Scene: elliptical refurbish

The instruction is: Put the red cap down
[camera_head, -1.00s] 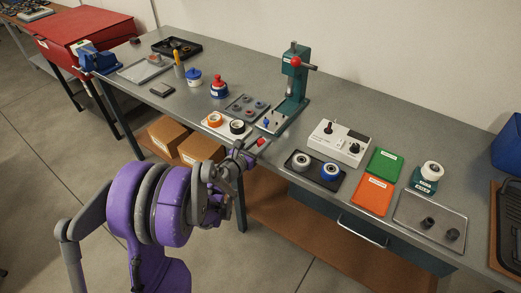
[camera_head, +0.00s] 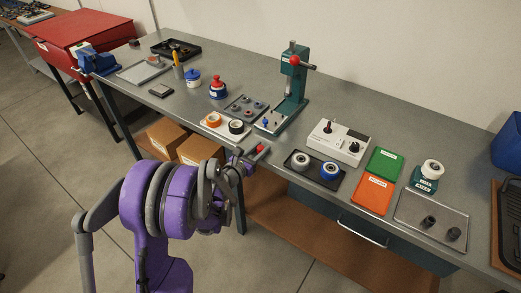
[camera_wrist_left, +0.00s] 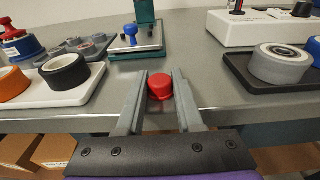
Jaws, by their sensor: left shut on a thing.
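The red cap (camera_wrist_left: 160,86) is between the two fingertips of my left gripper (camera_wrist_left: 161,88) in the left wrist view. The gripper is shut on it. In the head view the cap (camera_head: 261,148) is a small red spot at the tip of my left gripper (camera_head: 255,153), by the front edge of the grey workbench (camera_head: 350,100). I cannot tell whether the cap touches the bench top. My right gripper is not in view.
A white tray with an orange and a black ring (camera_head: 223,125) lies to the left. A green press (camera_head: 291,85) stands behind. A black tray with two rollers (camera_head: 314,171) lies to the right. Some bare bench top separates these trays near the front edge.

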